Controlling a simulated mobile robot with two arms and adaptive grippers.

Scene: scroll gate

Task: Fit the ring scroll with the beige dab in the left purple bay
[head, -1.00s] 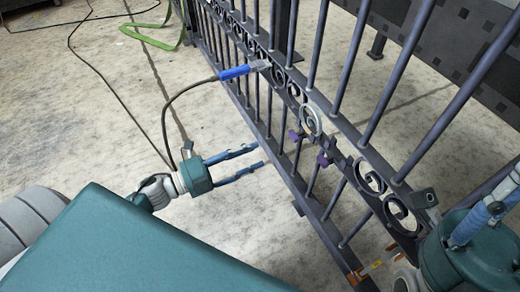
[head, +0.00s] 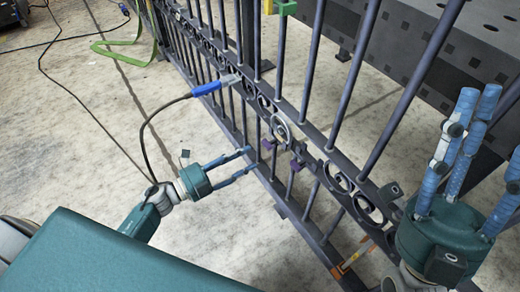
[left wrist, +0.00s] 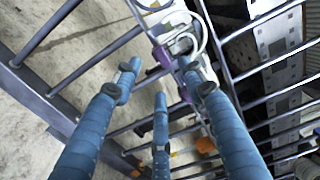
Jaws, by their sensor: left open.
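The dark metal gate (head: 310,155) runs diagonally through the head view. A pale grey ring scroll (head: 281,130) sits in its scroll band, and I cannot make out a beige dab on it. Purple marks (head: 268,144) lie just below the ring. In the left wrist view the ring (left wrist: 184,45) is at top centre, with purple (left wrist: 162,57) beside it. I cannot tell how it is seated. My left gripper (head: 251,159) is open and empty, its blue fingers pointing at the gate below the purple marks. My right gripper (head: 490,125) is raised at the right, fingers spread, empty.
A blue-handled tool (head: 206,89) with a cable touches the gate's band, left of the ring. A perforated dark table (head: 440,60) stands behind the gate. An orange piece (head: 350,256) is at the gate's lower rail. Green webbing (head: 122,42) lies on the floor.

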